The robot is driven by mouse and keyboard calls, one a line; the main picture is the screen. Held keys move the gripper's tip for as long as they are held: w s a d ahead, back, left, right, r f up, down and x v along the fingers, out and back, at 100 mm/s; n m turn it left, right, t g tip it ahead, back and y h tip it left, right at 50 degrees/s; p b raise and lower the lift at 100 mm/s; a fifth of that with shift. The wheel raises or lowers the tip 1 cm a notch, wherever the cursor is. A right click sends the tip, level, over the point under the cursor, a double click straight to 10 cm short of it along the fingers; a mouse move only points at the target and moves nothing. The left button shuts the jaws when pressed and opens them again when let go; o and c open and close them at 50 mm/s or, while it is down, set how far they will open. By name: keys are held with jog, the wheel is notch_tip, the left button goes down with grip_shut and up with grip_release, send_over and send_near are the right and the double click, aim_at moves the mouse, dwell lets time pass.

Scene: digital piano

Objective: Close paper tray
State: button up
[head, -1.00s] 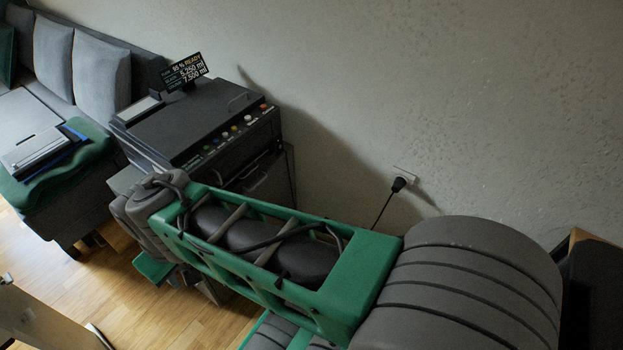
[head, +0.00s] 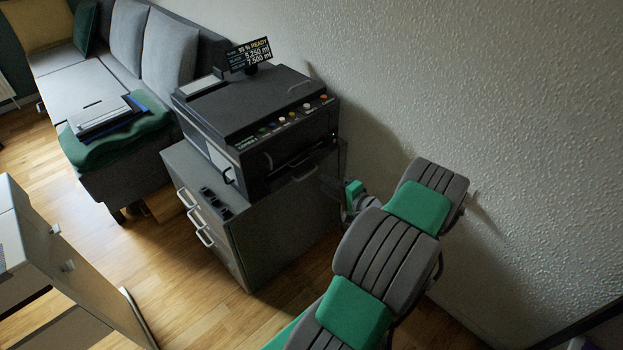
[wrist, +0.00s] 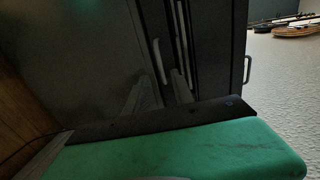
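The printer (head: 255,120) is a dark box on top of a grey cabinet (head: 285,225) against the wall. A dark slot with a thin ledge (head: 300,165) shows low on its right-hand side; I cannot tell for sure whether this is the paper tray or how far out it is. My gripper (head: 352,197) is partly hidden behind my own arm, right of the cabinet and below the printer. In the wrist view a dark panelled surface (wrist: 90,60) fills much of the picture, with a small handle (wrist: 248,70) at its right.
A grey sofa (head: 125,60) with a green blanket (head: 115,142) stands at the left. The cabinet has pale drawer handles (head: 195,218) on its left face. A pale piece of furniture (head: 70,260) is at lower left. Wooden floor (head: 180,290) lies open between.

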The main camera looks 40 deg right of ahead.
jog(key=x, duration=0.7)
jog(key=shift+w+b, duration=0.3)
jog(key=shift+b, duration=0.15)
jog(key=shift+a, duration=0.1)
jog(key=shift+c, duration=0.4)
grip_shut()
